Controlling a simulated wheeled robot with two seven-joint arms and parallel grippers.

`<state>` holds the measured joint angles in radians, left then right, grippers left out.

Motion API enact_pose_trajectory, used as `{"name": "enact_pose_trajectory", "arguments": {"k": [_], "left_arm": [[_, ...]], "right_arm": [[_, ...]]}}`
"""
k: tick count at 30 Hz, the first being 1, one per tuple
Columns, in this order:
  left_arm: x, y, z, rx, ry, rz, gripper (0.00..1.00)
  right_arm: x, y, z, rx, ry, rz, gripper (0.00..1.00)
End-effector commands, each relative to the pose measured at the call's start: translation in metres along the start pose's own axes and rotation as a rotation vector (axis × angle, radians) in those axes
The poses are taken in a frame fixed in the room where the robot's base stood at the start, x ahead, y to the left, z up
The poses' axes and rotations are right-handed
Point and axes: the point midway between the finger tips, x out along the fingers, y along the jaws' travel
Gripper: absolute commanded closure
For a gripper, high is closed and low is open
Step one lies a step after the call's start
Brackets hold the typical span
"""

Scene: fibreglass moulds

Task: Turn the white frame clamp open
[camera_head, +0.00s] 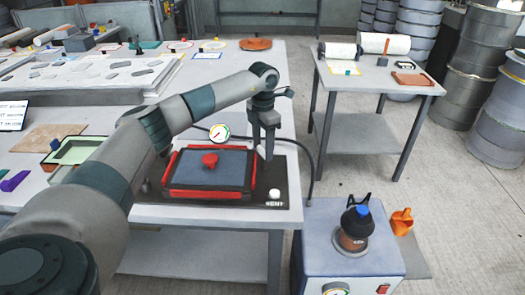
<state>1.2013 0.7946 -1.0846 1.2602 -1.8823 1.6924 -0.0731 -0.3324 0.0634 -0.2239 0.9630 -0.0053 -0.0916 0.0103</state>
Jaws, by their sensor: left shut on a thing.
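A red rectangular frame (212,195) lies on a black board on the table, around a dark blue-grey sheet (232,169). My left gripper (265,155) points down at the frame's far right corner. Its fingers are shut on a small part there, which they mostly hide. I take it for the white frame clamp, but cannot make out its shape or angle. A white round knob (275,193) sits at the board's near right corner beside the word VENT, apart from the fingers. My right gripper is not in view.
A red knob (210,160) stands on the sheet, with a pressure gauge (219,133) behind it. A blue-grey machine (350,250) with a dark pot stands at front right. A second table (385,80) holds white rolls. Floor shows between the tables.

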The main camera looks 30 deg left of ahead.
Motion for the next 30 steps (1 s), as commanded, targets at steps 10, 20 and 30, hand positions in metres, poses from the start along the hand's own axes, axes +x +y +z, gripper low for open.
{"name": "enact_pose_trajectory", "arguments": {"k": [10, 20, 30], "left_arm": [[0.000, 0.001, 0.003, 0.317, -0.004, 0.003, 0.71], [-0.001, 0.000, 0.004, 0.523, -0.004, 0.003, 0.71], [-0.002, -0.001, 0.005, 0.581, -0.004, 0.003, 0.71]], "right_arm": [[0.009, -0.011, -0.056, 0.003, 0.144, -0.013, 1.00], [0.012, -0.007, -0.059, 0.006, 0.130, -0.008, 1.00], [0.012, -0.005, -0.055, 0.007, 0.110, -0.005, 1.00]]}}
